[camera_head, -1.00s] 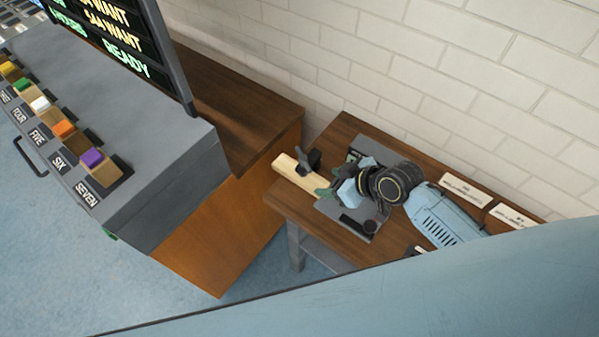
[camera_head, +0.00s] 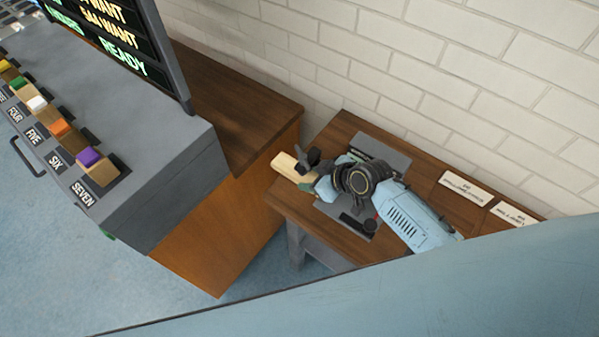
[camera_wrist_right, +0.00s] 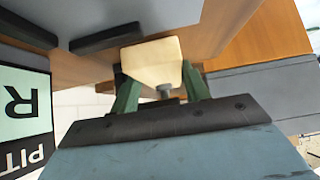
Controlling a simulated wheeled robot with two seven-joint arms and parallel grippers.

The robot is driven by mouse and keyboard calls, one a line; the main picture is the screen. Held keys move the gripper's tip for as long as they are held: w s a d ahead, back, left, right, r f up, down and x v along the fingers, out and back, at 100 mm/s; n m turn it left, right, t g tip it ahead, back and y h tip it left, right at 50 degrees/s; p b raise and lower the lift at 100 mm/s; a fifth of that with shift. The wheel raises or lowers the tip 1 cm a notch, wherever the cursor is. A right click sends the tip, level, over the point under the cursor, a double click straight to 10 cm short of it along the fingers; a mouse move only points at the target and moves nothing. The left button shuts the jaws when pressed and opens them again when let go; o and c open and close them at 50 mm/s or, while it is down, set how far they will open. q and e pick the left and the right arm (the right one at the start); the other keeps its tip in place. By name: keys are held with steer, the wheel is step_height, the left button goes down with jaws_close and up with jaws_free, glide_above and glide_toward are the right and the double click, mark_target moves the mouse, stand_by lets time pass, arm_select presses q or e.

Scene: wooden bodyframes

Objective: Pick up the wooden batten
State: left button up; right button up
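The wooden batten (camera_head: 285,164) is a pale bar on the small brown table, its left end at the table's left edge. Its other end is hidden by my right gripper (camera_head: 311,187). In the right wrist view the batten's pale end (camera_wrist_right: 150,62) lies between the green fingers of my right gripper (camera_wrist_right: 157,90). The fingers stand apart, one on each side of it. I cannot tell whether they touch it. My left gripper is not in view.
A grey plate (camera_head: 385,150) with dark blocks lies under my right wrist. A dark clamp-like piece (camera_head: 312,158) stands beside the batten. White label cards (camera_head: 466,187) lie to the right. A brick wall is behind; a grey console (camera_head: 150,150) stands left.

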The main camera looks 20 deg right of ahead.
steer(key=c, duration=0.5)
